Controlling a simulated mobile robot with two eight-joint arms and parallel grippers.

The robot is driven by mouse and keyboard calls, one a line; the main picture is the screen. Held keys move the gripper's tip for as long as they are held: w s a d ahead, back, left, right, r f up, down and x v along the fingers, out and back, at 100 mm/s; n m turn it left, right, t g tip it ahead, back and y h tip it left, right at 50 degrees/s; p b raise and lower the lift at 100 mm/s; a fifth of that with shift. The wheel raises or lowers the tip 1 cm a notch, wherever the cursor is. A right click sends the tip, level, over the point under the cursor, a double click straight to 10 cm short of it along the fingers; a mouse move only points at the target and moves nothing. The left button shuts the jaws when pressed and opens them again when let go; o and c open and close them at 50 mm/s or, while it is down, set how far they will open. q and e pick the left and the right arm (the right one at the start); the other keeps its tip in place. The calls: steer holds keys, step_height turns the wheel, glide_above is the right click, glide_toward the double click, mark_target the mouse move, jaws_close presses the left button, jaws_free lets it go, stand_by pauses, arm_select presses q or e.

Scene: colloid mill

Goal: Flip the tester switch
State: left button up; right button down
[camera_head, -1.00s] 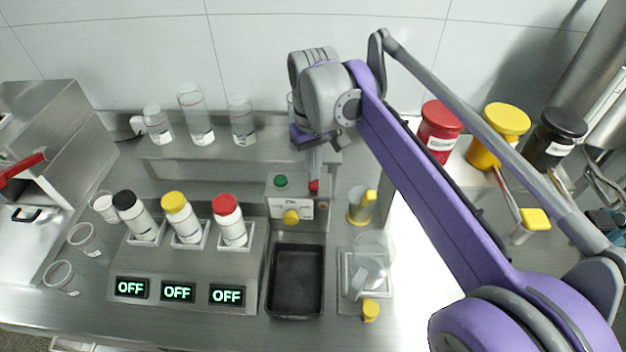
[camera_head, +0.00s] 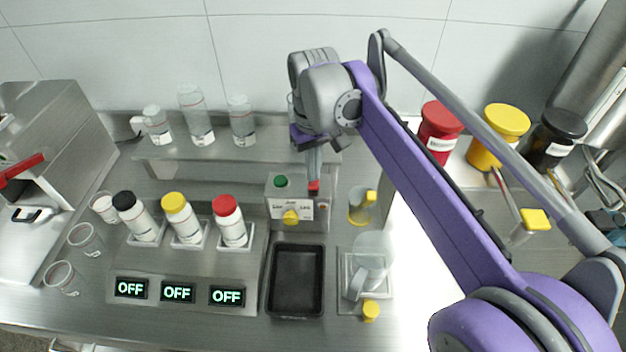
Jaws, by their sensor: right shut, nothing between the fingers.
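The tester (camera_head: 297,225) is a grey metal box at the middle of the counter. My left gripper does not show.
A black tray (camera_head: 297,281) lies in front of the tester. Left of it, a station (camera_head: 180,270) holds capped bottles above screens reading OFF. A clear jug (camera_head: 372,262) stands right of the tray. Red, yellow and black jars stand at the right. Clear bottles stand on the back shelf.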

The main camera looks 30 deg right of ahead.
mark_target(313, 184)
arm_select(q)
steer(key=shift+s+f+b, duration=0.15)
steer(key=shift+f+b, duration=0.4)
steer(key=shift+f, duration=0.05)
arm_select(e)
steer(key=shift+f, duration=1.05)
stand_by(0.4)
steer(key=shift+r+p, duration=2.6)
steer(key=shift+r, duration=0.95)
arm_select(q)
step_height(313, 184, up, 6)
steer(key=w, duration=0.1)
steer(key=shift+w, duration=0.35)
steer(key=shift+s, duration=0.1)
arm_select(e)
steer(key=shift+f, duration=0.15)
